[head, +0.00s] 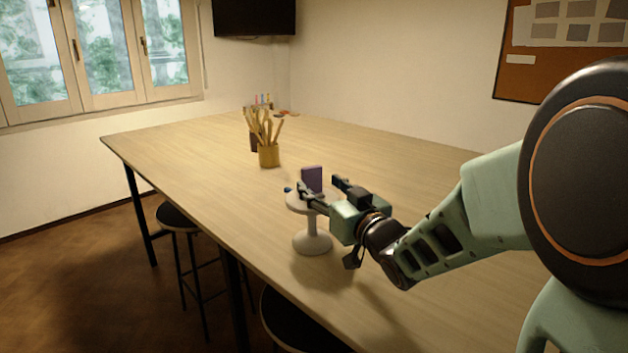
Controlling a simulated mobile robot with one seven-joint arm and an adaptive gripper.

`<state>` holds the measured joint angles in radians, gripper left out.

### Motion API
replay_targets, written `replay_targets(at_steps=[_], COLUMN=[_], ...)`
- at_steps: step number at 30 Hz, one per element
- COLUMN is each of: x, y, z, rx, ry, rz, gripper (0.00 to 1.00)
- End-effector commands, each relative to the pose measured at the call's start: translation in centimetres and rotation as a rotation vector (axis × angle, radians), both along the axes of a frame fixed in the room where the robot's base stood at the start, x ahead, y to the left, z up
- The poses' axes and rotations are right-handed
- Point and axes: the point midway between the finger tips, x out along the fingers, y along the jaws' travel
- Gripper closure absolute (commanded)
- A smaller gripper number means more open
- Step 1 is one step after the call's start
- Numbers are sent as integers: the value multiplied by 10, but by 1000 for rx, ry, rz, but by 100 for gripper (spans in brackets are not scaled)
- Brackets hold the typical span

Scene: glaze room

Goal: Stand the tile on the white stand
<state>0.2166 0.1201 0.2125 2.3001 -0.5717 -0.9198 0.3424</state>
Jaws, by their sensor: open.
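A small purple tile (312,178) stands upright on top of the white stand (313,241), a round-topped pedestal on the wooden table. My gripper (318,188) is open at the stand's top, with one finger to the left and one to the right of the tile in the picture. I cannot tell whether either finger touches the tile. The lower edge of the tile and part of the stand's top are hidden behind my gripper.
The long wooden table (200,158) is mostly clear around the stand. A yellow pot (268,157) and a dark pot (254,141) of wooden tools stand farther back. Dark stools (175,217) sit along the table's near left edge.

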Motion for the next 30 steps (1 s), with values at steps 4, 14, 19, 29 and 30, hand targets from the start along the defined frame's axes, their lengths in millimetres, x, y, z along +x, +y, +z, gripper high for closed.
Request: replay_targets(at_steps=[4, 14, 19, 29, 30], x=[-29, -61, -62, -45, -37], y=[-15, -29, -29, -54, -68], z=[1, 0, 0, 18, 26], rx=[-1, 1, 1, -48, -75], ry=[0, 0, 0, -45, -64], rz=[-3, -1, 0, -82, -124], gripper=[48, 48, 48, 48, 48])
